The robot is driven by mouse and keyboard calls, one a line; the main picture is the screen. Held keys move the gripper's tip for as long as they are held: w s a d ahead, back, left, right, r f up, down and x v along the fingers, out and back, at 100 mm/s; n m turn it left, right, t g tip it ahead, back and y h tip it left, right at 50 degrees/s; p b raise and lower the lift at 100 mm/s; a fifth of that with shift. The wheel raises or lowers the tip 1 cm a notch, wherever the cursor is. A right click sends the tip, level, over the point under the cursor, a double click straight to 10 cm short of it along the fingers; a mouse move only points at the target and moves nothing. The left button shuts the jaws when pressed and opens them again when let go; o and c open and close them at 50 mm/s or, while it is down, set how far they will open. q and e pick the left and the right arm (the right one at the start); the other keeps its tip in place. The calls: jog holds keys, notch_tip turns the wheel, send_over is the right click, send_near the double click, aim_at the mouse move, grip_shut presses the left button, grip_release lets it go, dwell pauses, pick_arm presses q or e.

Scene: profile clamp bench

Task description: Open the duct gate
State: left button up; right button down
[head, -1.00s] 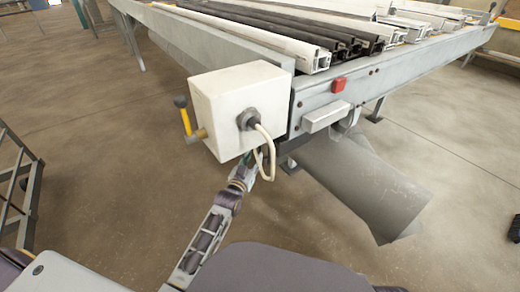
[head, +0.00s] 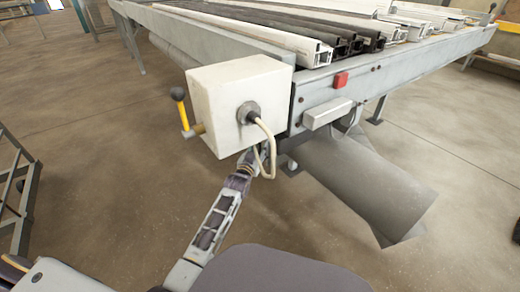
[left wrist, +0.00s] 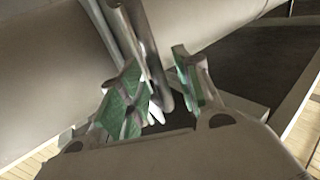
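A wide grey duct (head: 370,195) hangs under the bench in the head view; its surface also fills the upper left of the left wrist view (left wrist: 55,75). A slim metal bar (left wrist: 153,70), which looks like the gate's handle, runs down in front of it. My left gripper (left wrist: 157,80) has its green-padded fingers apart, one on each side of the bar. I cannot tell whether either pad touches it. In the head view the gripper is mostly hidden below the bench end, behind the cable. The gate plate is not clearly visible. My right gripper is not in view.
A white box (head: 225,100) with a cable (head: 268,145) and a yellow lever (head: 182,112) with a black knob sits on the bench corner (head: 300,105), above my left arm. A red button (head: 341,80) is on the bench end. The floor in front is clear.

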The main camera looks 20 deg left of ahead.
pick_arm(q)
jog(key=shift+w, duration=0.2)
grip_shut()
dwell(0.4)
